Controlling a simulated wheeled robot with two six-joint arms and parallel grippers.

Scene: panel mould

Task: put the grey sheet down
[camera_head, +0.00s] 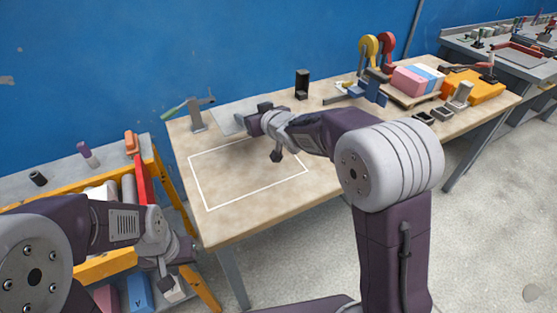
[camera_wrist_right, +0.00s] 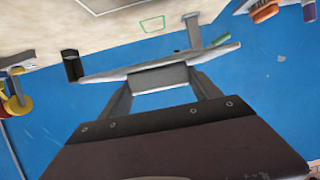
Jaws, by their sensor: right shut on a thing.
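The grey sheet (camera_head: 229,119) is near the back left of the wooden table (camera_head: 240,224), in front of the blue wall. My right gripper (camera_head: 258,121) is at its right side and shut on it. In the right wrist view the sheet (camera_wrist_right: 105,76) shows nearly edge-on, as a thin strip across the fingers of my right gripper (camera_wrist_right: 160,79). I cannot tell whether the sheet touches the table. My left gripper (camera_head: 172,272) hangs at the lower left, away from the sheet; its fingers are not clear.
A white outlined rectangle (camera_head: 207,209) on the table is bare. A green outline (camera_wrist_right: 152,24) shows beyond the sheet. A grey stand (camera_head: 197,117) is left of the sheet, a black holder (camera_head: 302,84) to the right. Reels, blocks and an orange case (camera_head: 474,88) crowd the right end.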

